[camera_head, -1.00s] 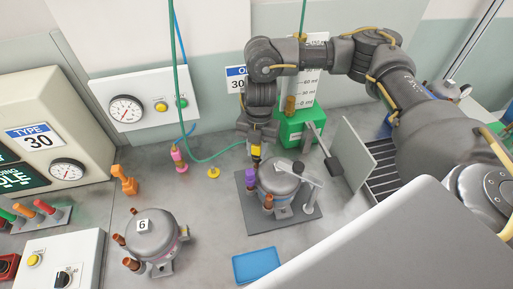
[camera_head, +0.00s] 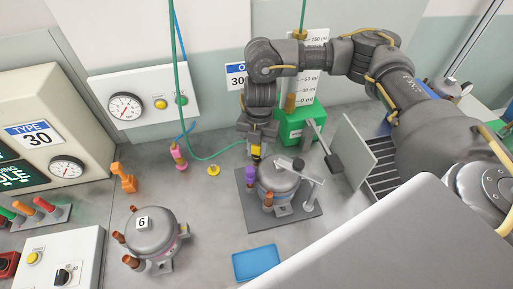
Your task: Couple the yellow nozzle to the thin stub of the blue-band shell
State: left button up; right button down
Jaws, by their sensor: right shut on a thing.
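My right gripper (camera_head: 256,143) is shut on the yellow nozzle (camera_head: 256,151), which ends the green hose. It points down at the back left of the shell (camera_head: 279,176) on the dark plate. This shell seems to carry a bluish band, partly hidden. A purple piece (camera_head: 250,174) stands at its left and a copper stub (camera_head: 268,200) at its front. The thin stub under the nozzle is hidden or too small to make out, so I cannot tell whether they touch. My left gripper is not in view.
A clamp arm (camera_head: 299,166) reaches over the shell on the plate (camera_head: 306,209). Another shell (camera_head: 151,231), marked 6, stands at front left. A blue tray (camera_head: 256,264) lies in front. A green-based measuring column (camera_head: 295,123) stands behind. A pink nozzle (camera_head: 178,157) stands at left.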

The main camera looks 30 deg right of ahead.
jog(key=c, duration=1.1)
grip_release()
jog(key=r, duration=0.3)
jog(key=w+r+b, duration=0.1)
jog(key=r, duration=0.3)
jog(key=d+r+b, duration=0.1)
jog(key=r, duration=0.2)
jog(key=shift+w+r, duration=0.15)
jog(key=shift+r, duration=0.25)
jog(key=shift+a, duration=0.1)
